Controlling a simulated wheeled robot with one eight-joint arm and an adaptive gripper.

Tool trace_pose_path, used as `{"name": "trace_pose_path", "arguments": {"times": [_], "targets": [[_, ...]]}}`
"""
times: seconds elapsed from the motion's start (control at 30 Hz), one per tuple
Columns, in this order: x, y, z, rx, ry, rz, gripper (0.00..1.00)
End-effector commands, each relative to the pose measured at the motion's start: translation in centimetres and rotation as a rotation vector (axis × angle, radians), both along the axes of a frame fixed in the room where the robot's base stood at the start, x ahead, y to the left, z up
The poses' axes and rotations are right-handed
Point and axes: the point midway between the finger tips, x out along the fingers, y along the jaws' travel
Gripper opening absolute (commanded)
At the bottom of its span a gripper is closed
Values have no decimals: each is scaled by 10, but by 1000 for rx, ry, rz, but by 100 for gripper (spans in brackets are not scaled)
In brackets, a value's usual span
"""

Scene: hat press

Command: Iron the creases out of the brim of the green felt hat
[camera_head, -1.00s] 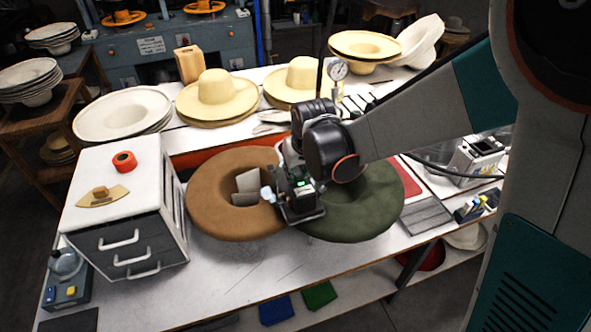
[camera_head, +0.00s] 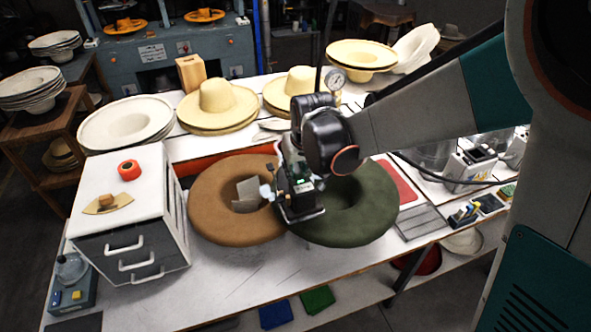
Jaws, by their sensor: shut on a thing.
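The green felt hat (camera_head: 367,218) lies brim up on the white table, right of centre, with its dark hollow partly hidden by my arm. My gripper (camera_head: 295,185) is over its left brim, shut on a dark iron (camera_head: 302,215) with a flat metal plate at the bottom. The plate is at the left part of the green brim, close to the brown hat. I cannot tell whether it touches the felt. Creases in the brim cannot be made out.
A brown felt hat (camera_head: 215,207) with pale card in its hollow sits directly left. A drawer cabinet (camera_head: 135,225) stands further left. The table's front (camera_head: 240,285) is clear.

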Motion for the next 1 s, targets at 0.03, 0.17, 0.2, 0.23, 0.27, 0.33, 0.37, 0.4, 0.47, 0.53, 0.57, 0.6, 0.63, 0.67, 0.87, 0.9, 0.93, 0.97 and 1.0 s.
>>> {"name": "trace_pose_path", "arguments": {"times": [0.03,0.17,0.2,0.23,0.27,0.33,0.37,0.4,0.47,0.53,0.57,0.6,0.63,0.67,0.87,0.9,0.93,0.97,1.0], "targets": [[1,0,5,1,-2,0,0],[3,0,11,1,-2,-1,0],[3,0,14,1,-2,-1,0],[3,-1,15,1,-2,-1,0],[4,-1,16,1,-2,-1,0],[5,-1,20,1,-2,-1,0],[5,-1,22,0,-2,-1,0],[5,-1,24,0,-2,-1,0],[6,-1,27,0,-2,-2,0],[7,-1,30,0,-2,-2,0],[7,-1,31,0,-2,-2,0],[8,-1,32,0,-2,-2,0],[8,-1,33,0,-2,-2,0],[8,-1,33,0,-2,-2,0],[8,-1,33,0,-2,-2,0],[8,-1,33,0,-2,-2,0],[8,-1,33,0,-2,-2,0],[8,-1,33,0,-2,-2,0],[8,-1,33,0,-2,-2,0]]}}
